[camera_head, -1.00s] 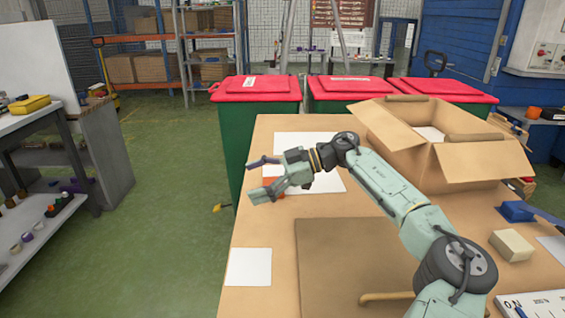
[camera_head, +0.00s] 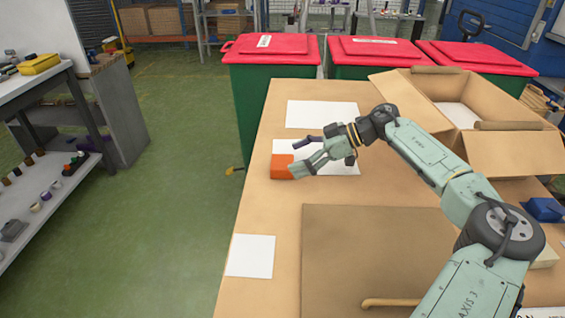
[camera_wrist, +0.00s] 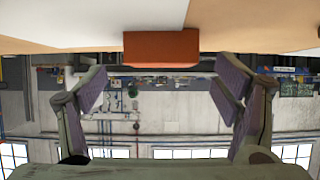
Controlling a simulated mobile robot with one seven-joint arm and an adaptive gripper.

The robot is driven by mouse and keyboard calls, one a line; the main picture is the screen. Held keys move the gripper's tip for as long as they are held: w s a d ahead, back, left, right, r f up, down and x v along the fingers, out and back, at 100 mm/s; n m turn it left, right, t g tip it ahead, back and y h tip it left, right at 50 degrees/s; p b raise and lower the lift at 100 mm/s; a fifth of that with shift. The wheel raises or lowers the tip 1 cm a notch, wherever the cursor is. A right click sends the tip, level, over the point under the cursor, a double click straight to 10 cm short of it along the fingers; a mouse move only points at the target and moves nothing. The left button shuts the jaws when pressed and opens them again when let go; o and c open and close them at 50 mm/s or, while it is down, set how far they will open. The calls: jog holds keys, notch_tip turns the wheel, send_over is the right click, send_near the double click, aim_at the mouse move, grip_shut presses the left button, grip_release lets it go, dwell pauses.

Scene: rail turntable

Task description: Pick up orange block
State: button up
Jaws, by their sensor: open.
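The orange block (camera_head: 281,167) lies on the wooden table (camera_head: 262,215) near its left edge, partly on or beside a white sheet (camera_head: 340,160). My gripper (camera_head: 302,156) is open, just right of the block in the head view, with its fingers pointing left. Whether it touches the block cannot be told there. In the wrist view the orange block (camera_wrist: 161,48) is at the top centre, upside down in the picture. The open fingers (camera_wrist: 165,90) stand either side below it, with nothing between them.
An open cardboard box (camera_head: 500,140) stands on the table at the right. A brown board (camera_head: 370,250) and a white sheet (camera_head: 251,256) lie nearer. Green bins with red lids (camera_head: 270,45) stand behind the table. A shelf unit (camera_head: 60,110) is across the floor at left.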

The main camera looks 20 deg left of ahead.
aim_at(285, 162)
jog(key=x, duration=0.2)
jog(key=shift+s+a+r+p, duration=0.1)
jog(key=shift+s+a+p, duration=0.1)
jog(key=shift+a+p, duration=0.15)
jog(key=shift+a+f, duration=0.25)
jog(key=shift+f, duration=0.05)
jog(key=shift+c, duration=0.2)
jog(key=c, duration=1.3)
jog(key=shift+o, duration=0.2)
